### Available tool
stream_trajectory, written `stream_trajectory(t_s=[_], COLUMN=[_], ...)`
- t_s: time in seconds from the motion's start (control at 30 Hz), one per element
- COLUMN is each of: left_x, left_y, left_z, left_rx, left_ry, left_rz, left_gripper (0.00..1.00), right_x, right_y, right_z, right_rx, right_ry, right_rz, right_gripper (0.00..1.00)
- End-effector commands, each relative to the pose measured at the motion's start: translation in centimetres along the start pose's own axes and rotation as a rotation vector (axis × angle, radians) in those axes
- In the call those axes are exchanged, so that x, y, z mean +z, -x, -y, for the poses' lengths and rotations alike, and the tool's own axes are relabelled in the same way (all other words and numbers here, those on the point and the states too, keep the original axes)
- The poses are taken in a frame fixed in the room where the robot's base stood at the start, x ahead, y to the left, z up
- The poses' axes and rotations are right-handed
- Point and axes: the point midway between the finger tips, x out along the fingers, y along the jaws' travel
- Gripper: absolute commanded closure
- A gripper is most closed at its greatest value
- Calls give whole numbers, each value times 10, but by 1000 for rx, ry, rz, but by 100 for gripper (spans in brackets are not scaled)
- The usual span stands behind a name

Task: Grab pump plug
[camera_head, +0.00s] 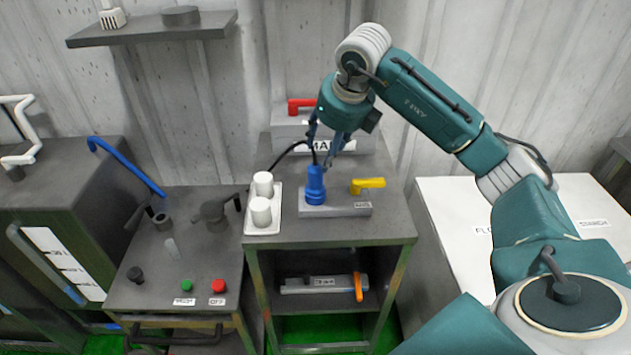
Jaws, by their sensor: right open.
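The blue plug (315,187) stands upright on a grey base block (338,210) on the dark cabinet top. A black cable (285,153) runs from its top to the left. My right gripper (325,158) points down just above the plug, with its fingers apart. Whether the fingers touch the plug's top or the cable, I cannot tell. My left gripper is not in view.
A yellow lever (368,184) sits on the base block, right of the plug. Two white cylinders (262,198) stand on a white tray to the left. A grey box with a red handle (300,106) is behind. A white table (450,240) is at right.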

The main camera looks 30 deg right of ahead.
Motion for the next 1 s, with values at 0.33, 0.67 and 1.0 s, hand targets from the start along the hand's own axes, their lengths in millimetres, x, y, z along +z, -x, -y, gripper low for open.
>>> stream_trajectory(t_s=[0.33,0.67,1.0], left_x=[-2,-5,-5], left_y=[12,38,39], left_z=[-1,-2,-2], left_rx=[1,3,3], left_ry=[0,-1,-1], left_rz=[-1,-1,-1], left_gripper=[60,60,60], right_x=[-1,-1,-1], right_y=[-43,-85,-95], right_z=[-3,-10,-10], right_rx=[5,7,6], right_ry=[4,3,5], right_rz=[-4,-5,-1], right_gripper=[46,46,46])
